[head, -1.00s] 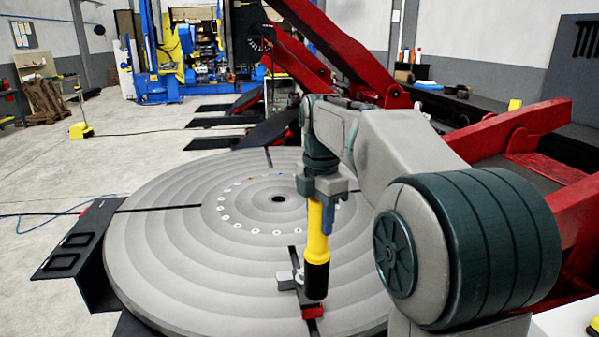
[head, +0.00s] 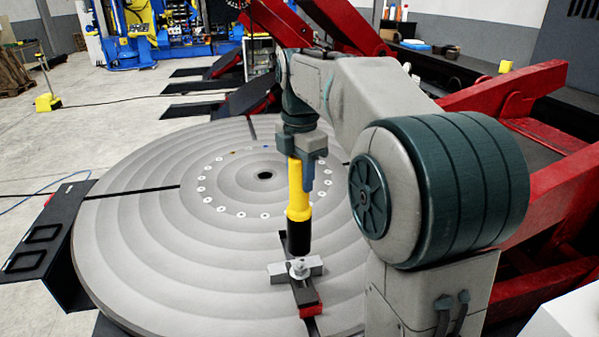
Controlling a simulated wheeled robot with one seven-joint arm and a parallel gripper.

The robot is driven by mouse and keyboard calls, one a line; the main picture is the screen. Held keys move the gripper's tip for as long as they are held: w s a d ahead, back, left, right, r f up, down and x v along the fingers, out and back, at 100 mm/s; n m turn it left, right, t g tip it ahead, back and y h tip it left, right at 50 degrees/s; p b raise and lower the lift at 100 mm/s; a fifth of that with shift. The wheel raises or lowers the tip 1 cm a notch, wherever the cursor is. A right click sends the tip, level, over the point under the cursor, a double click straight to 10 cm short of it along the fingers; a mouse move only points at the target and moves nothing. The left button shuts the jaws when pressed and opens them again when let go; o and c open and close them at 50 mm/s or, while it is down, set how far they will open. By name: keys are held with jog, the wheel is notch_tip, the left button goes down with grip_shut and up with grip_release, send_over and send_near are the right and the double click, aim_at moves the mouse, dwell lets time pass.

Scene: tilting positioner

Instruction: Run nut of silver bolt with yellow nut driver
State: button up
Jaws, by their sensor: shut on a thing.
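The yellow nut driver (head: 298,200) hangs upright from my gripper (head: 302,150), which is shut on its upper part. Its black socket (head: 298,236) points down. The silver bolt (head: 299,268) stands on a grey clamp block (head: 278,271) over a dark bar with a red end. In the picture the socket's lower end is just above the bolt's top and lines up with it. I cannot tell whether they touch. The nut is too small to make out clearly.
The round grey positioner table (head: 150,245) fills the middle, with a ring of holes around its centre and dark radial slots. Red beams (head: 540,85) stand at the right. A black bracket (head: 35,250) sticks out at the left. The space around the driver above the table is clear.

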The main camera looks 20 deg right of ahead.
aim_at(301, 193)
jog(key=shift+d+r, duration=0.1)
jog(key=shift+r, duration=0.05)
jog(key=shift+f+b, duration=1.55)
jog(key=shift+f, duration=0.95)
jog(key=m+p, duration=0.1)
jog(key=m, duration=0.4)
jog(key=shift+m, duration=0.3)
jog(key=m+p, duration=0.1)
jog(key=m, duration=0.5)
jog(key=shift+s, duration=0.1)
jog(key=shift+f, duration=0.1)
